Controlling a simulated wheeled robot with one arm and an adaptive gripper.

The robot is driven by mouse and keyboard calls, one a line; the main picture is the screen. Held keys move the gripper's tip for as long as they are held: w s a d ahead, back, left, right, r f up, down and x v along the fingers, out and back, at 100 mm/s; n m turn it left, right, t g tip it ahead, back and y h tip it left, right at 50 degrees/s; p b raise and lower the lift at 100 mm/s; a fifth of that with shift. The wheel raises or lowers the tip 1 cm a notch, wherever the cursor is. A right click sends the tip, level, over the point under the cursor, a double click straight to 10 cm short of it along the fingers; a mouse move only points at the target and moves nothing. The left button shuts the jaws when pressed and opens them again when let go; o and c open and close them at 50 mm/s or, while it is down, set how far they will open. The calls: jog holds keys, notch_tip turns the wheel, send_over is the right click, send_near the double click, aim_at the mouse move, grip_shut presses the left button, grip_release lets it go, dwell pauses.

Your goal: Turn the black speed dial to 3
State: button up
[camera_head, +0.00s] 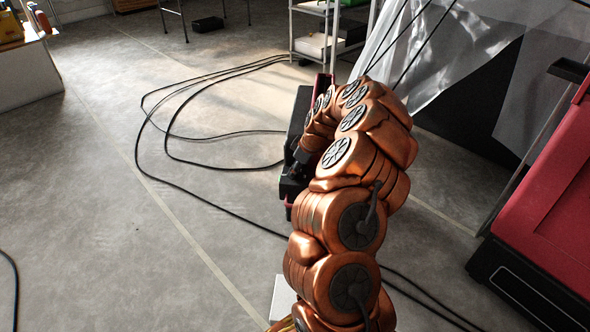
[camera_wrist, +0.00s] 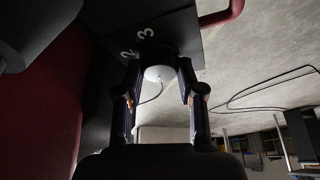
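In the wrist view, the dark speed dial (camera_wrist: 158,52) stands out from a dark grey panel (camera_wrist: 165,20) that bears white numerals 2 and 3. Its rounded front looks pale. My gripper (camera_wrist: 158,66) has one finger on each side of the dial, with the fingertips very close to it. I cannot tell whether both fingers touch it. The dial's pointer mark is not visible. In the head view, the black and red machine (camera_head: 294,135) stands on the floor behind my copper-coloured arm. My arm hides part of it, and the dial cannot be made out there.
A red tube handle (camera_wrist: 222,14) is right of the panel in the wrist view. Black cables (camera_head: 170,150) loop over the floor in the head view. A red machine (camera_head: 545,200) stands at the right, and a white shelf (camera_head: 325,30) at the back. The left floor is mostly clear.

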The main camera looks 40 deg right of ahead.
jog(key=c, duration=0.5)
jog(key=shift+c, duration=0.2)
